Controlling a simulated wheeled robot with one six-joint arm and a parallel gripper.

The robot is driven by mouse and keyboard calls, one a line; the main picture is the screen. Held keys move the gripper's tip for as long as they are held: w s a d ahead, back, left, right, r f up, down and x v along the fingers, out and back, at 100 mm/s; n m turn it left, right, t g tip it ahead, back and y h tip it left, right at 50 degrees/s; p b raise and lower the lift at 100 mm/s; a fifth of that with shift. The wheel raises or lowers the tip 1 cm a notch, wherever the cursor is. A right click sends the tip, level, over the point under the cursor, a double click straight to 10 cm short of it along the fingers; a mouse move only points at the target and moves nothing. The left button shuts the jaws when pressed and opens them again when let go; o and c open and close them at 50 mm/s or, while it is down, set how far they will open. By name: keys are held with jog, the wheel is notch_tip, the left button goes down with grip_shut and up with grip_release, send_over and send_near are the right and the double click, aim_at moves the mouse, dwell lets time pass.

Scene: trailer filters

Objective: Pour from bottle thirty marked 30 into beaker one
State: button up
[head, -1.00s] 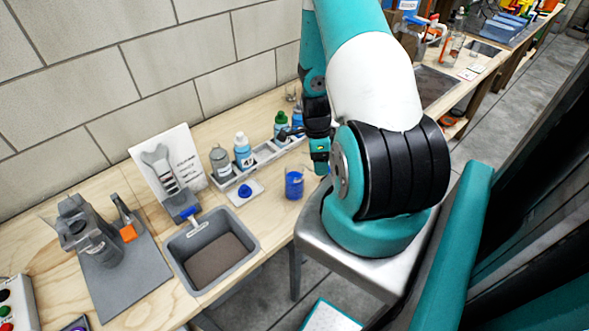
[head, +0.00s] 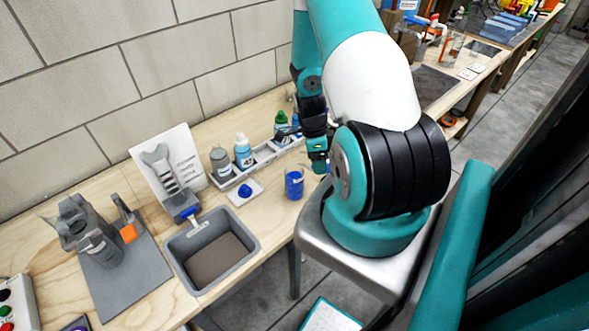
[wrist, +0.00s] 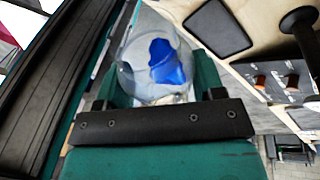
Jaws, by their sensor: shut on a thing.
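My gripper (wrist: 155,85) is shut on a clear round vessel (wrist: 135,55) with blue in it, between its teal fingers. I cannot tell whether this vessel is the bottle marked 30, as no number on it is readable. In the head view my gripper (head: 318,163) is partly hidden by my wrist, near the right end of the bottle rack. A beaker (head: 294,182) with blue contents stands upright on the table, just left of and below my gripper. I cannot read a number on it.
A blue cap (head: 245,190) lies on a white pad. A grey bin (head: 211,249) stands at the table's front edge.

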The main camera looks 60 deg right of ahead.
jog(key=shift+w+a+r+g+h, duration=0.1)
jog(key=shift+w+r+g+h, duration=0.1)
jog(key=shift+r+g+h, duration=0.35)
jog(key=shift+w+a+r+g+h, duration=0.15)
jog(key=shift+r+g+h, duration=0.1)
jog(key=shift+g, duration=0.6)
dwell(3.3)
